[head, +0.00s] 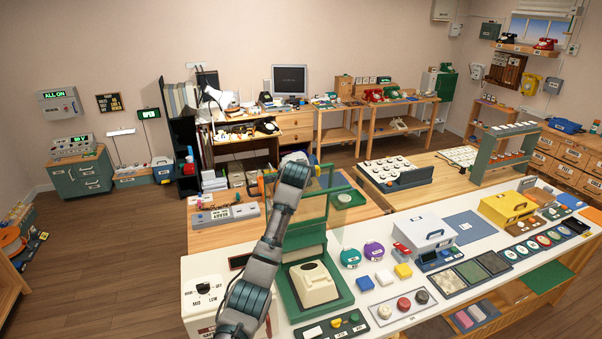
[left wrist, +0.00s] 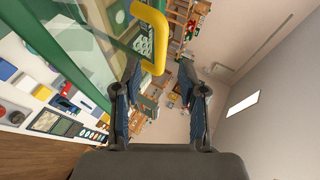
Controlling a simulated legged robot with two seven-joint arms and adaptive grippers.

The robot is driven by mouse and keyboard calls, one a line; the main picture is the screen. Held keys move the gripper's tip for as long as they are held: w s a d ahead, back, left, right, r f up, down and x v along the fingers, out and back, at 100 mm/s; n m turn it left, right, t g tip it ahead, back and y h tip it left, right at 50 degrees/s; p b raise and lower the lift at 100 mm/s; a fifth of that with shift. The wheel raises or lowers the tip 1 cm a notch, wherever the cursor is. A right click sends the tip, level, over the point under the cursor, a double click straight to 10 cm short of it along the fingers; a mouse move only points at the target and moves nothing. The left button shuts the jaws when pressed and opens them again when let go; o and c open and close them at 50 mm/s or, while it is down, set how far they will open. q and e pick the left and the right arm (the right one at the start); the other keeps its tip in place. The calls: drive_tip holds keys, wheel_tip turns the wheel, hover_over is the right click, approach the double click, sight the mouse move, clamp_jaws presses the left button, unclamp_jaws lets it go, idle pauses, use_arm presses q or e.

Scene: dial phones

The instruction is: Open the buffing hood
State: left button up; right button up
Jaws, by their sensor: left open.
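The buffing hood has a green base (head: 343,296) on the white counter, with a cream phone shell (head: 313,283) in it. Its green-framed clear cover (head: 338,192) stands raised above the base, partly hidden by my left arm. In the left wrist view the green frame (left wrist: 45,40) and clear pane fill the left side. A yellow handle (left wrist: 158,30) on it reaches down to near the left fingertip. My right gripper is not in view.
Right of the hood stand teal and purple round items (head: 374,251), a white box (head: 422,232) and a yellow box (head: 506,207). A wooden table (head: 215,243) lies behind.

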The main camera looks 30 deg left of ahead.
use_arm(q)
drive_tip(key=shift+v, duration=2.3)
drive_tip(key=shift+a, duration=0.1)
drive_tip(key=shift+f, duration=0.1)
